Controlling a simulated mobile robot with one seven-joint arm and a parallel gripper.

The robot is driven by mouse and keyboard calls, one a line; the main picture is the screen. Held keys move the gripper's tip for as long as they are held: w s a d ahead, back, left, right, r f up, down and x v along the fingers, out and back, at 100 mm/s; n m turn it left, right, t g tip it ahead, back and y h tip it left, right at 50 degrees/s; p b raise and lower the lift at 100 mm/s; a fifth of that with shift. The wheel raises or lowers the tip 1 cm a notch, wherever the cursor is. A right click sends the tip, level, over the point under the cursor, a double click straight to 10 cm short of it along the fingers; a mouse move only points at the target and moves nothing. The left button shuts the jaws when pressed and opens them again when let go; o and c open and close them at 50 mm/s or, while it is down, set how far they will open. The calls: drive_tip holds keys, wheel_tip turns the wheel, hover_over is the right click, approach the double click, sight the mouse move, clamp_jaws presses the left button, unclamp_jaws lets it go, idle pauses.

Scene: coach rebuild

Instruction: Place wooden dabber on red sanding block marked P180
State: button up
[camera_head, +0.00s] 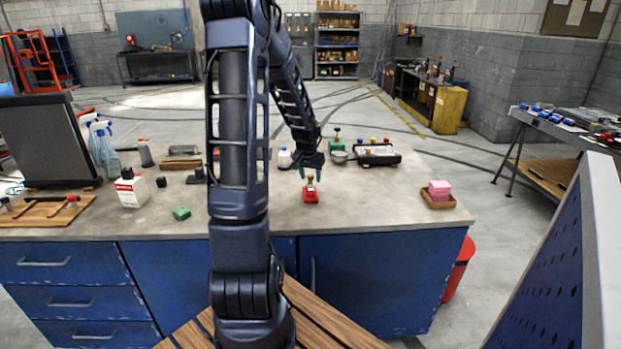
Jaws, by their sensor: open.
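A red sanding block (311,197) lies on the grey bench top, right of the middle of the head view. Its marking is too small to read. A small brown wooden piece, which looks like the wooden dabber (310,181), stands upright on top of the red block. My gripper (310,174) is open, just above the block, with its fingertips on either side of the dabber's upper part. Whether the fingers touch the dabber is too small to tell.
Right of the block, a wooden tray (453,203) holds pink blocks (439,190). Behind are a green item (337,145), a bowl (338,157) and a black case (377,158). A green block (181,213) and a white box (132,191) lie left. Bench around the red block is clear.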

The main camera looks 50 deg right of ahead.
drive_tip(key=v, duration=1.1)
drive_tip(key=w+a+r+n+t+y, duration=0.1)
drive_tip(key=w+a+r+n, duration=0.15)
drive_tip(key=a, duration=0.65)
drive_tip(key=w+a+r+n+t, duration=0.1)
drive_tip(key=w+a+r+n, duration=0.2)
drive_tip(key=a, duration=0.6)
drive_tip(key=w+a+r+n+y, duration=0.1)
drive_tip(key=w+a+r, duration=0.25)
drive_tip(key=a, duration=0.55)
drive_tip(key=s+a+r+n, duration=0.1)
drive_tip(key=s+a+n, duration=0.1)
drive_tip(key=a, duration=0.5)
drive_tip(key=s+a+n+t, duration=0.1)
drive_tip(key=s+a+n, duration=0.1)
drive_tip(key=s+a, duration=0.2)
drive_tip(key=s+a+r+n, duration=0.1)
drive_tip(key=s+a+n, duration=0.2)
drive_tip(key=a, duration=0.7)
drive_tip(key=shift+s+r+y, duration=0.3)
drive_tip(key=shift+s+y, duration=0.1)
drive_tip(key=shift+s, duration=0.2)
